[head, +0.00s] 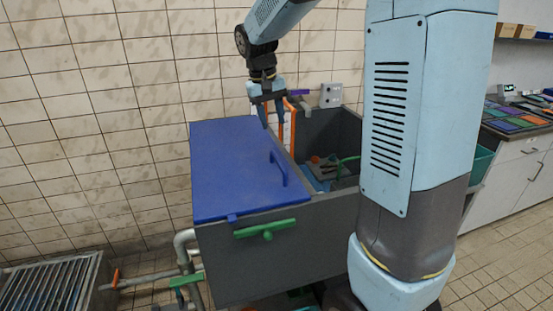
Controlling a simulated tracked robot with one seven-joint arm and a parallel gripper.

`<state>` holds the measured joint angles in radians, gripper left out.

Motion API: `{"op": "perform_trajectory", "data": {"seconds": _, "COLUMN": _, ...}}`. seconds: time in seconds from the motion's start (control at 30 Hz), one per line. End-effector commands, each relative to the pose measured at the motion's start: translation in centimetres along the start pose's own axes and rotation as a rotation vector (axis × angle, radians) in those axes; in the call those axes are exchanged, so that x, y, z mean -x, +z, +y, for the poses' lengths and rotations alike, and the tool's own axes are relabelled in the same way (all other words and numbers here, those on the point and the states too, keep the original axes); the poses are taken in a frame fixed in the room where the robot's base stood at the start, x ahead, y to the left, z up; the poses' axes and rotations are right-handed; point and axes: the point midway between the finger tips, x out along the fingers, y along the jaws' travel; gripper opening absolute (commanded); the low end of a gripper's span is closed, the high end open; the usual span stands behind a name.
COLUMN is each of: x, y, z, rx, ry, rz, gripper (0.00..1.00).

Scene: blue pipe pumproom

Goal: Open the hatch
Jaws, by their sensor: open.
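A blue hatch (225,170) lies flat over the left part of a dark grey box (240,270). A blue bar handle (280,168) stands up near its right edge. A green handle (267,232) sits on the front face of the box, just below the hatch's front edge. My gripper (273,120) hangs from above, pointing down, near the back right corner of the hatch. Its fingers are apart and hold nothing. It looks above and behind the blue handle; whether a finger touches the hatch is hard to tell.
The box's right part is open, with several small items and a green handle (348,160) inside. Orange uprights (293,122) and a grey wall socket (331,95) are behind. A pipe (184,245) and a metal grate (55,285) are at left. A counter (520,150) is right.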

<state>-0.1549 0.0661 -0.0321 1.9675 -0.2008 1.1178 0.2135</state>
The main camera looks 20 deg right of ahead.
Motion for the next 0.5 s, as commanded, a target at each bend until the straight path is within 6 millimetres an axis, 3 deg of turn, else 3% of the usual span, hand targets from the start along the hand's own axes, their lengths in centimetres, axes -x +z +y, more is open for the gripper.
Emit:
{"op": "perform_trajectory", "data": {"seconds": 0.27, "x": -1.5, "y": -1.3, "z": -0.5, "rx": 0.002, "ry": 0.016, "rz": -0.023, "gripper": 0.42}}
{"op": "perform_trajectory", "data": {"seconds": 0.5, "x": -4.8, "y": -1.2, "z": -0.4, "rx": 0.002, "ry": 0.016, "rz": -0.025, "gripper": 0.42}}
